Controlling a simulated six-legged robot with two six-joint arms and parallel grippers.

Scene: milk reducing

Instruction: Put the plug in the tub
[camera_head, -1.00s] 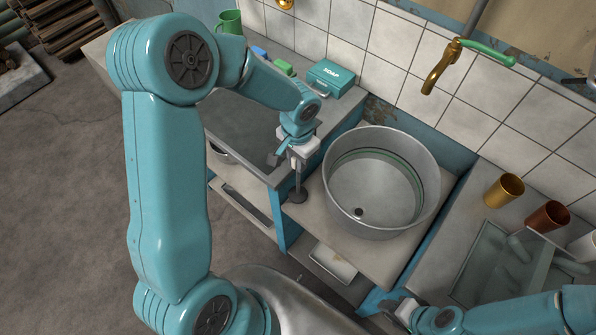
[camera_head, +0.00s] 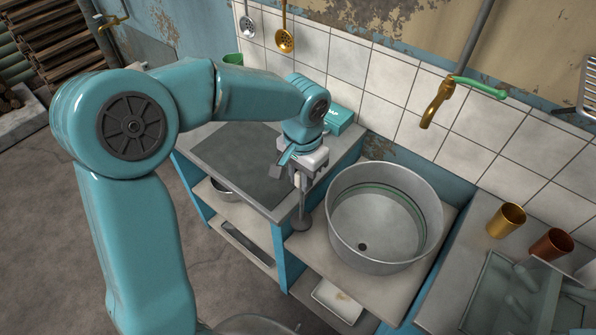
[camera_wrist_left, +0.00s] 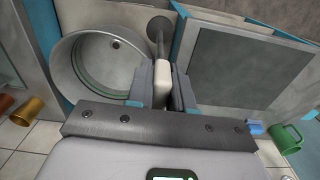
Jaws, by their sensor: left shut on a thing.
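My left gripper (camera_head: 299,177) is shut on the plug (camera_head: 303,209), a thin upright stem with a pale grip and a round dark disc at its lower end. The plug hangs just left of the tub. The tub (camera_head: 345,245) is a round grey metal basin on a low shelf, with a small dark drain hole (camera_head: 362,246) in its floor. In the left wrist view, the fingers (camera_wrist_left: 162,88) hold the plug's pale grip (camera_wrist_left: 164,75), with the disc (camera_wrist_left: 160,26) beside the tub rim (camera_wrist_left: 72,88). My right gripper is out of view.
A grey-topped counter (camera_head: 240,160) with a teal soap box (camera_head: 339,119) stands left of the tub. A brass tap (camera_head: 437,103) is on the tiled wall. Gold (camera_head: 506,220) and copper (camera_head: 551,245) cups stand at right. The tub's inside looks empty.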

